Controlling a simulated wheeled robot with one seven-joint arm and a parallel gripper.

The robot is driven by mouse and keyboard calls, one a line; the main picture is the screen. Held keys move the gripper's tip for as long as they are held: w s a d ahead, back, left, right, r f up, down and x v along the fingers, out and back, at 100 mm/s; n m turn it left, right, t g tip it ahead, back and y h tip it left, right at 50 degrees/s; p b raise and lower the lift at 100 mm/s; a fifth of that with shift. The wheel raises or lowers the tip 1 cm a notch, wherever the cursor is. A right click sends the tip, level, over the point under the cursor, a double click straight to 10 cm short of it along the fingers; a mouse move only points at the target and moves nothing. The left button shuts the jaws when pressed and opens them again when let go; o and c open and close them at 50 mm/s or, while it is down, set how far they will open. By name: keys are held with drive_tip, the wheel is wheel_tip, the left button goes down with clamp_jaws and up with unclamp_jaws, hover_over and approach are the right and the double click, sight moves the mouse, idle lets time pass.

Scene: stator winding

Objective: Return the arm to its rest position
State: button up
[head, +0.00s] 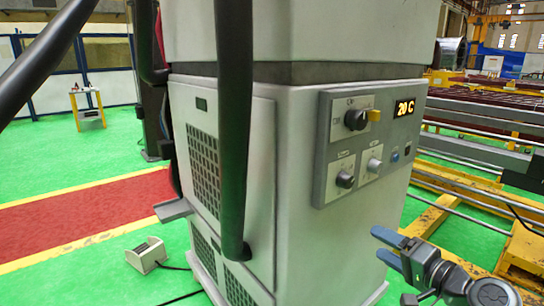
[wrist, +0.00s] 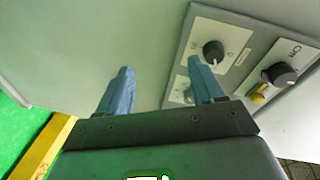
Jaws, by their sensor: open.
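My gripper (head: 383,246) is at the lower right in the head view, in front of the right side of a large white machine cabinet (head: 291,190). Its two blue fingers are apart and nothing is between them. In the wrist view, my gripper (wrist: 162,83) points at the white cabinet face (wrist: 90,45), with the fingers spread. The right finger overlaps the edge of the grey control panel (wrist: 188,62) in that view. I cannot tell whether it touches.
The control panel (head: 330,190) carries black knobs, a yellow switch handle (head: 374,116) and a display (head: 405,107) reading 20 C. Yellow frames with metal rails (head: 470,185) stand right. A small pedal box (head: 146,254) with a cable lies on the green floor.

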drive_tip(key=s+f+h, duration=0.2)
drive_tip(key=s+f, duration=0.3)
drive_tip(key=s, duration=0.4)
drive_tip(key=s+a+f+n+g+h, duration=0.1)
drive_tip(key=s+f+h, duration=0.3)
drive_tip(key=s, duration=0.5)
drive_tip(key=s+f+h, duration=0.1)
drive_tip(key=s+f, duration=0.4)
drive_tip(key=s, duration=0.4)
drive_tip(key=s+a+r+n, duration=0.1)
drive_tip(key=s+r+n, duration=0.1)
drive_tip(key=s+r, duration=0.2)
drive_tip(key=s+a+r+n, duration=0.1)
drive_tip(key=s+r+n, duration=0.2)
drive_tip(key=s, duration=0.8)
drive_tip(key=s+a+r+n+t+p, duration=0.1)
drive_tip(key=s+r+n, duration=0.1)
drive_tip(key=s+r, duration=0.5)
drive_tip(key=shift+s+a+h, duration=0.35)
drive_tip(key=shift+s+h, duration=0.05)
drive_tip(key=shift+s, duration=0.15)
drive_tip(key=shift+f, duration=0.1)
